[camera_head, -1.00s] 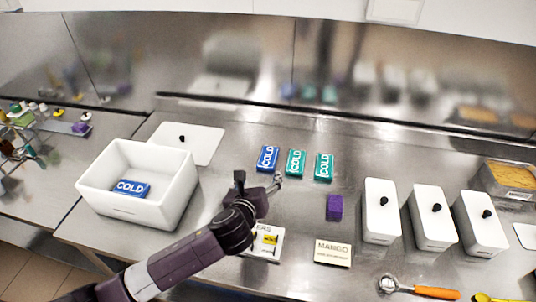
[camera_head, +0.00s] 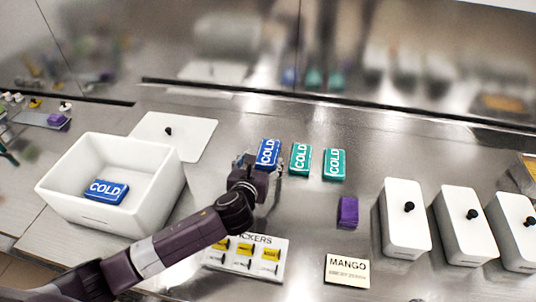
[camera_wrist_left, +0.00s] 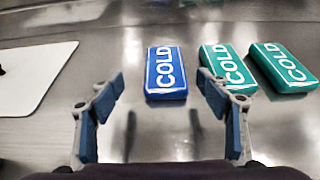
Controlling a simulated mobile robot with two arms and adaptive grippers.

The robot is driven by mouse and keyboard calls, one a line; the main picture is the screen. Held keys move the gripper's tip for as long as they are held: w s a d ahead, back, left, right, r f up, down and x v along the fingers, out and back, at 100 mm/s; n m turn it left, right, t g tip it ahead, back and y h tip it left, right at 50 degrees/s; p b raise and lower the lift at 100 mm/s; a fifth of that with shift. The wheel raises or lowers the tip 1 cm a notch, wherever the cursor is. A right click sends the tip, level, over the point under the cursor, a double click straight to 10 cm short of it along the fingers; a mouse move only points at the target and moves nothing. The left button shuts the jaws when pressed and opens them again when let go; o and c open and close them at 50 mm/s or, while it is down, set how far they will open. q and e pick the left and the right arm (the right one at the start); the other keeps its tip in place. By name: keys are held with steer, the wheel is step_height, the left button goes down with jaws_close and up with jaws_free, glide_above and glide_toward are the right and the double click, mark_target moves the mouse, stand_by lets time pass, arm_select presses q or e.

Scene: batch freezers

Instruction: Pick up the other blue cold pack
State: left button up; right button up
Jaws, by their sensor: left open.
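A blue cold pack (camera_head: 267,153) lies flat on the steel counter, left of two green cold packs. It also shows in the left wrist view (camera_wrist_left: 166,73), ahead of and between the fingertips, not gripped. My left gripper (camera_head: 259,166) is open at the near end of this pack; in the left wrist view its fingers (camera_wrist_left: 163,92) are spread wider than the pack. Another blue cold pack (camera_head: 106,191) lies inside the white box (camera_head: 150,210) on the left. My right gripper is not in view.
Two green cold packs (camera_head: 301,159) (camera_head: 334,164) lie close on the right. A white lid (camera_head: 190,135) lies behind the box. A sticker card (camera_head: 245,262), a MANGO card (camera_head: 347,271), a purple block (camera_head: 347,211) and white lidded containers (camera_head: 405,235) stand nearer and to the right.

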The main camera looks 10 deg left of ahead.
mark_target(267, 155)
arm_select(q)
steer(key=shift+d+f+x, duration=0.1)
steer(key=shift+d+x, duration=0.1)
steer(key=shift+x, duration=1.3)
steer(key=shift+d+f+x, duration=0.1)
steer(key=shift+d+x, duration=0.05)
steer(key=shift+x, duration=1.4)
steer(key=shift+s, duration=0.1)
steer(key=c, duration=1.4)
